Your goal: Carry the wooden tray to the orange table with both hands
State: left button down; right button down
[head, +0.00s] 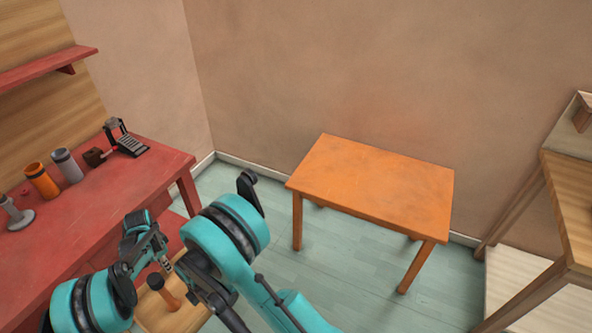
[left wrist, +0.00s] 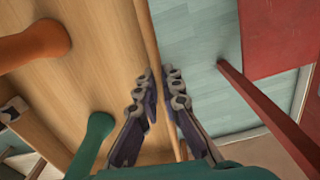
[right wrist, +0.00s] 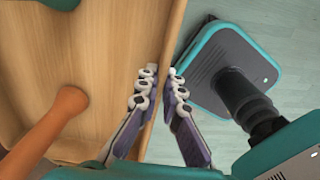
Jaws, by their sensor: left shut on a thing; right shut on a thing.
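The wooden tray (head: 183,318) is partly visible at the bottom of the head view, largely hidden by my arms. My left gripper (head: 166,264) is at its far edge; the left wrist view shows this gripper (left wrist: 160,78) shut on the thin rim of the tray (left wrist: 110,65). In the right wrist view my right gripper (right wrist: 161,78) is shut on another stretch of the tray's rim (right wrist: 115,50). A brown-orange object (head: 163,288) stands in the tray. The orange table (head: 375,180) stands apart from the tray, further ahead to the right, its top bare.
A red table (head: 100,205) at left holds an orange cylinder (head: 41,180), a grey cylinder (head: 67,165) and a dark device (head: 124,140). A wooden table (head: 572,195) stands at right. Greenish floor (head: 265,190) lies open before the orange table.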

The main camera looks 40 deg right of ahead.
aim_at(380, 179)
jog(key=i+l+z, duration=0.1)
jog(key=z, duration=2.5)
jog(key=i+j, duration=0.85)
jog(key=j, duration=0.2)
jog(key=i+j+z, duration=0.1)
jog(key=i+j, duration=0.75)
jog(key=j, duration=0.25)
